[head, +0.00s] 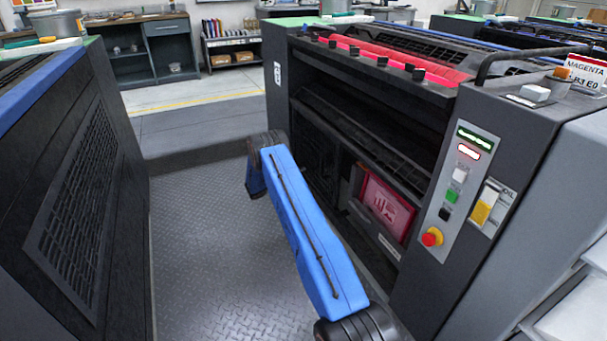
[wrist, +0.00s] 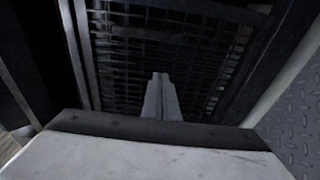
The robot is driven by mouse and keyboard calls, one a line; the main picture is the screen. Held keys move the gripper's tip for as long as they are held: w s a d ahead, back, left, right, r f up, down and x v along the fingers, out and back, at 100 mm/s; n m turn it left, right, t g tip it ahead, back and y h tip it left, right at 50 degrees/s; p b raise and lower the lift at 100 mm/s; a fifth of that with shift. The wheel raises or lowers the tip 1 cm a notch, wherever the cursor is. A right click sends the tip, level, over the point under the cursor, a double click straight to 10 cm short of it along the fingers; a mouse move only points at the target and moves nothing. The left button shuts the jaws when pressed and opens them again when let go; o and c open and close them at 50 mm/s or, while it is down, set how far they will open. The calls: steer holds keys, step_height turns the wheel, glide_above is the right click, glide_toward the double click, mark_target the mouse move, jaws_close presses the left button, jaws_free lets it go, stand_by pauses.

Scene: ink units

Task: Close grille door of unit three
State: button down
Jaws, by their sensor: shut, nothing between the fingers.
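The magenta unit (head: 455,120) stands at the right in the head view, with a dark open bay (head: 385,110) in its front. A dark slatted edge (head: 365,150) runs along the bay's lower side; I cannot tell whether it is the grille door. In the wrist view a dark framed mesh grille (wrist: 205,60) fills the upper middle. My gripper (wrist: 161,78) is shut and empty, its fingertips pointing at the mesh; I cannot tell whether they touch it. In the head view my blue arm reaches toward the unit's front and my gripper is hidden.
A dark unit with a mesh panel (head: 75,205) stands at the left. The chequered metal floor (head: 205,250) between the units is clear.

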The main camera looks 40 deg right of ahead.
steer(key=s+d, duration=0.4)
steer(key=d, duration=0.3)
steer(key=shift+s, duration=0.25)
stand_by(0.3)
